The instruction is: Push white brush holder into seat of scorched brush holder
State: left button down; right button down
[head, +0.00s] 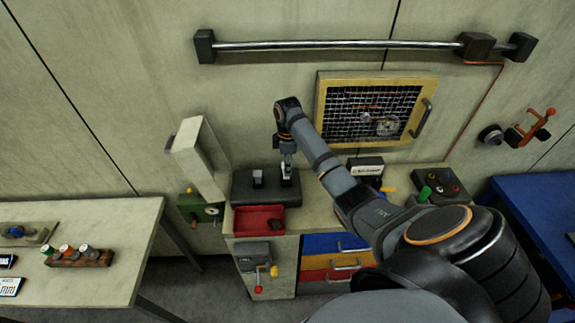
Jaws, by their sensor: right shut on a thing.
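My right gripper (287,160) points down over the right part of a dark block (240,190) on the cabinet top. It is shut on a small white piece, which I take to be the white brush holder (287,173), at or just above the block's top; I cannot tell how deep it sits. Another small pale piece (258,178) stands upright on the block to the left. A small dark piece (276,224), perhaps the scorched brush holder, lies in the red tray (245,222) in front. The seat is hidden under the gripper. My left gripper is out of view.
An open pale cover (199,158) stands left of the block. A yellow-framed mesh door (320,110) is on the wall behind. A labelled dark box (365,167) and a control box (443,188) are to the right. A table (110,215) with small parts stands left.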

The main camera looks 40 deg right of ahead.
jog(key=shift+f+b, duration=0.4)
jog(key=shift+f, duration=1.35)
jog(key=c, duration=1)
grip_release()
notch_tip(320, 180, up, 8)
jog(key=shift+w+f, duration=0.1)
jog(key=shift+f, duration=0.15)
